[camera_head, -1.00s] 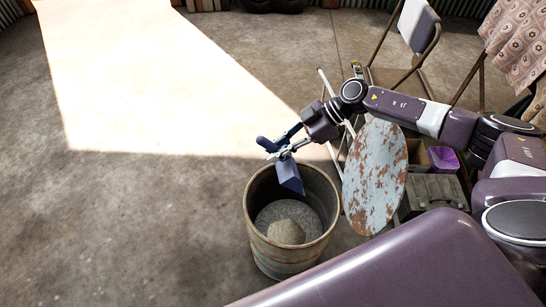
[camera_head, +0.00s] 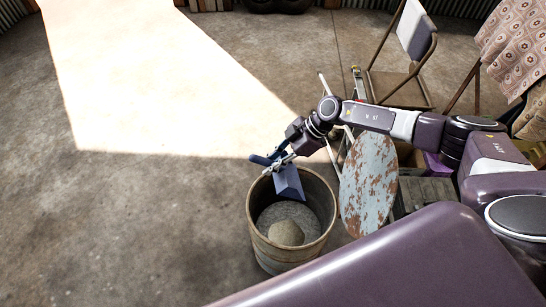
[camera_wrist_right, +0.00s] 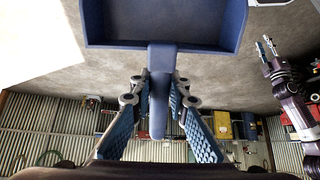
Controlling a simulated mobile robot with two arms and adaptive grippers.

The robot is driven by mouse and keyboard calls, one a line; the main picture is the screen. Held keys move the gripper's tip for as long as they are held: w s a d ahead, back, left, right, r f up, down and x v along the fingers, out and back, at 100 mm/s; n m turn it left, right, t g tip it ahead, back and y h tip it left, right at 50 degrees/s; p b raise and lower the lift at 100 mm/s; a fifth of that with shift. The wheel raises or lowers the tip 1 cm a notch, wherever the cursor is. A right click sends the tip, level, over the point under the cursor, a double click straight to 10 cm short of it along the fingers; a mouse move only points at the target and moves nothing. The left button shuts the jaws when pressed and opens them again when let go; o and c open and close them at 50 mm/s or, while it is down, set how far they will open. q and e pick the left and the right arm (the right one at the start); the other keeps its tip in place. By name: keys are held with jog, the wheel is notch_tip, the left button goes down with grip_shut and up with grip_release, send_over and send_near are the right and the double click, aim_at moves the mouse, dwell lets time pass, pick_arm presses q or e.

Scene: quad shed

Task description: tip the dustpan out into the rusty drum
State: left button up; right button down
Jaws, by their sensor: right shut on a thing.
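The blue dustpan (camera_head: 289,184) hangs steeply tilted over the mouth of the rusty drum (camera_head: 257,222), its pan pointing down. My right gripper (camera_head: 277,166) is shut on the dustpan's handle, above the drum's far rim. In the right wrist view, my right gripper (camera_wrist_right: 160,100) has the handle between its blue fingers, and the visible part of the pan (camera_wrist_right: 165,22) looks empty. A grey-brown heap (camera_head: 286,232) lies inside the drum. My left gripper (camera_wrist_right: 265,48) shows small in the right wrist view, its fingers apart and empty.
A round rusty tabletop (camera_head: 368,185) stands on edge close right of the drum. The concrete floor (camera_head: 130,220) left of the drum is clear.

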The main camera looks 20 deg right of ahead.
jog(key=w+a+f+g+h+p, duration=0.1)
jog(key=a+f+h+p, duration=0.3)
jog(key=a+h+p, duration=0.2)
jog(key=shift+w+a+g+h+p, duration=0.2)
jog(key=shift+g+h+p, duration=0.2)
jog(key=shift+h, duration=0.6)
dwell(0.7)
